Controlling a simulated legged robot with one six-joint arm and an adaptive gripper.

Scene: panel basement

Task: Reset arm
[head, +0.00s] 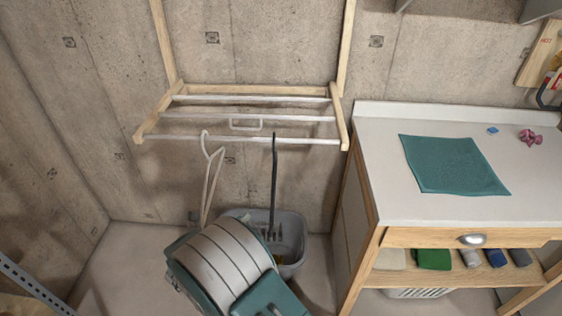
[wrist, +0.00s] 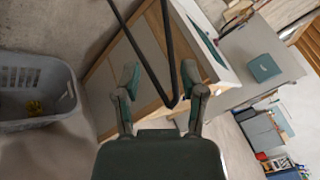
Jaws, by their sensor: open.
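My gripper (wrist: 160,75) shows in the wrist view with its two dark green fingers spread apart. A thin black bent bar (wrist: 146,62) comes down from the top and makes a sharp corner in the picture between the fingers. I cannot tell its depth, and no grip on it shows. In the head view, my folded arm (head: 225,262) fills the lower middle, and I cannot make out the gripper there. A black hanger-like piece (head: 274,185) hangs from the wooden drying rack (head: 156,116). A beige hanger (head: 212,180) hangs to its left.
A grey basket (head: 292,232) stands on the floor behind my arm; it also shows in the wrist view (wrist: 40,122). A wooden cabinet (head: 375,150) with a teal cloth (head: 452,165) on its white top stands right. A metal post (head: 30,285) is at lower left.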

